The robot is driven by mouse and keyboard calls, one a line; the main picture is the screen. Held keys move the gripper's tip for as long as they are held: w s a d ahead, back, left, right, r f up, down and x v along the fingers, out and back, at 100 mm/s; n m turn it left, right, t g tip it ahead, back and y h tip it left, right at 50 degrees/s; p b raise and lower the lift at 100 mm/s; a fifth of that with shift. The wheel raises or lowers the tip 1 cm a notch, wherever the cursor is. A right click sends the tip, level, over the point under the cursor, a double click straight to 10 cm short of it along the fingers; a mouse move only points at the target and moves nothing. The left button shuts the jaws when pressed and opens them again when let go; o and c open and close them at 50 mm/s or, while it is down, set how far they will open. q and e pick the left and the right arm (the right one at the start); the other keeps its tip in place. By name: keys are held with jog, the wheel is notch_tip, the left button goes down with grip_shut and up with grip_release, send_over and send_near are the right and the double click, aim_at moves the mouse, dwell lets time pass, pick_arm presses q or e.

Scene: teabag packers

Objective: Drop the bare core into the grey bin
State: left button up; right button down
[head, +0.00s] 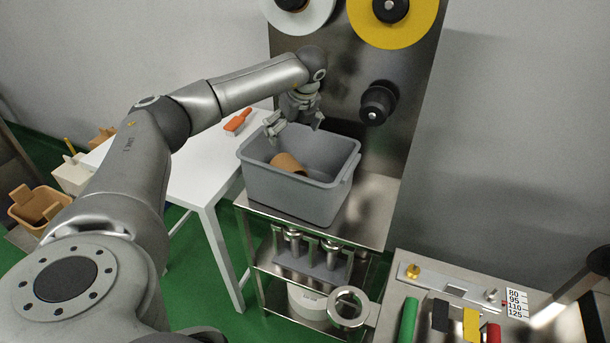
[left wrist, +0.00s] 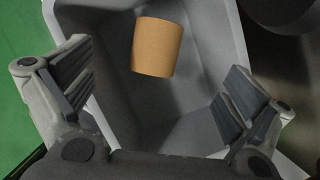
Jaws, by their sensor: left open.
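The bare core (head: 287,163) is a short tan-brown cylinder. It lies inside the grey bin (head: 300,190), toward the bin's left side in the head view. My left gripper (head: 294,128) is above the bin's far rim, with its fingers spread and nothing between them. In the left wrist view, the left gripper (left wrist: 158,105) is wide open over the bin (left wrist: 180,113), and the core (left wrist: 156,47) lies beyond the fingertips, apart from them. My right gripper does not show in either view.
The bin stands on a steel cart (head: 366,226) in front of a metal panel with a white reel (head: 318,14), a yellow reel (head: 412,32) and a black hub (head: 377,103). A white table (head: 196,180) holding an orange tool (head: 238,120) is to the left.

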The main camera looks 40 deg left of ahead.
pick_arm(q)
jog(key=v, duration=1.2)
dwell(0.3)
